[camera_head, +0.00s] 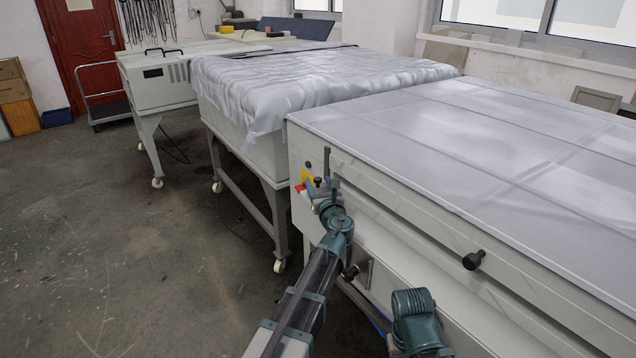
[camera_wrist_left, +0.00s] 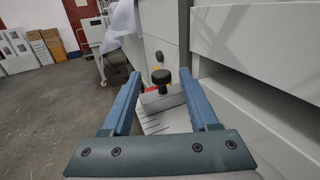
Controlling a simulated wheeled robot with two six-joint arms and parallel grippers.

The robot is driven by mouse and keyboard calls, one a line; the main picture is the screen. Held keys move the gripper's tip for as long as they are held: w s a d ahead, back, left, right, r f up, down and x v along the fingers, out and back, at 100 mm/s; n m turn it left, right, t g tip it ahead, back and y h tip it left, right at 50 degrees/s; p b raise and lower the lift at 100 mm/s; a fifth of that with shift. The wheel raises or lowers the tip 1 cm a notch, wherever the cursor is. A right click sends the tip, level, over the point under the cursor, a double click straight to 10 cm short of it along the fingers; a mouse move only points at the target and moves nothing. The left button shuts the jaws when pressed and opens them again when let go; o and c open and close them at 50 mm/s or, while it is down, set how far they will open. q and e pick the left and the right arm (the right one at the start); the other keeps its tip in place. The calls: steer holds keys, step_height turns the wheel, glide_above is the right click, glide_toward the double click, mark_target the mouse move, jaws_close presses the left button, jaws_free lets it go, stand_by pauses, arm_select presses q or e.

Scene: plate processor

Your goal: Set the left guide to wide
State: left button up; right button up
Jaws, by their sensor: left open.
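The left guide appears to be a grey block (camera_wrist_left: 163,100) with a round black knob (camera_wrist_left: 161,77) on top, beside a pale plate with scale marks (camera_wrist_left: 165,122). In the left wrist view it lies between and beyond the blue fingers of my left gripper (camera_wrist_left: 160,84). The fingers are apart and I see no grip on the knob. In the head view my left gripper (camera_head: 323,193) is at the near left end of the processor (camera_head: 340,235), close to a small black knob (camera_head: 318,182). The gripper partly hides the guide there.
A larger black knob (camera_head: 473,260) sticks out of the processor's front. A yellow label (camera_head: 307,175) and a red part (camera_head: 300,187) are beside the left gripper. A sheet-covered table (camera_head: 255,145) stands close behind. The floor (camera_head: 130,260) at left is clear.

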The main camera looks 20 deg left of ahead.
arm_select(q)
steer(key=v, duration=1.2)
steer(key=shift+s, duration=0.3)
steer(key=s+d+f+n+g+h+p, duration=0.1)
steer(key=s+d+n+g+p, duration=0.3)
steer(key=s+n, duration=0.4)
steer(key=s+d+f+n+g+h+p, duration=0.1)
steer(key=s+d+n+g+h+p, duration=0.3)
steer(key=s+n+g+p, duration=0.2)
steer(key=s+d+f+n+g+h+p, duration=0.1)
steer(key=s+d+n+g+p, duration=0.3)
steer(key=s+n+p, duration=0.4)
steer(key=s+n+g+h, duration=0.1)
steer(key=s+n, duration=0.2)
steer(key=n, duration=0.1)
steer(key=shift+d+g+h+p, duration=0.3)
steer(key=shift+g+h+p, duration=0.1)
